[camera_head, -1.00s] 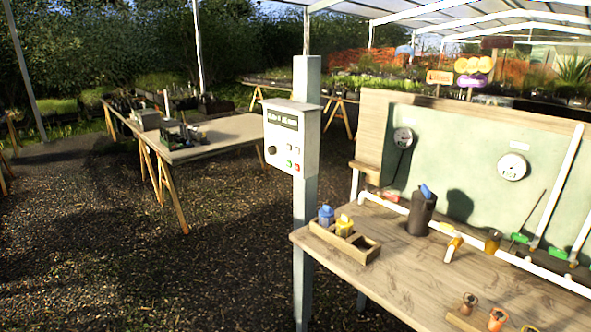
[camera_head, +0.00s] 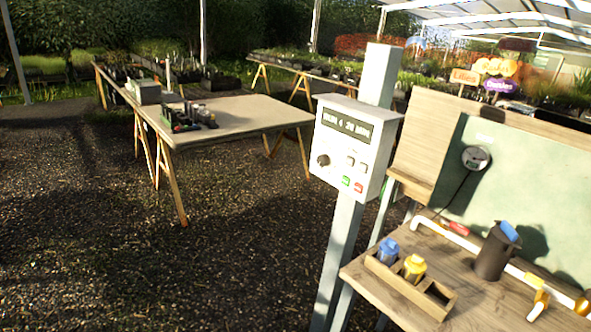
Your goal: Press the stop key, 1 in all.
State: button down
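A white control box (camera_head: 352,146) is mounted on a grey post (camera_head: 343,235) near the middle of the view. Its front has a dark display (camera_head: 346,125), a black knob (camera_head: 323,160), two pale keys (camera_head: 350,160), a green key (camera_head: 346,181) and a red key (camera_head: 358,188). The red key is at the lower right of the panel, beside the green one. The key labels are too small to read, so I cannot confirm which is marked stop. My gripper is not in view, and nothing touches the panel.
A wooden bench (camera_head: 470,315) stands right of the post, with a wooden tray (camera_head: 400,285) holding blue-capped and yellow-capped bottles, a black container (camera_head: 493,252) and white pipe. Another table (camera_head: 250,112) stands behind at left. Gravel floor (camera_head: 190,265) is open at lower left.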

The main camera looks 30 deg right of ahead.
aim_at(357, 187)
jog(key=z, duration=0.15)
jog(key=i, duration=1.45)
jog(key=z, duration=0.6)
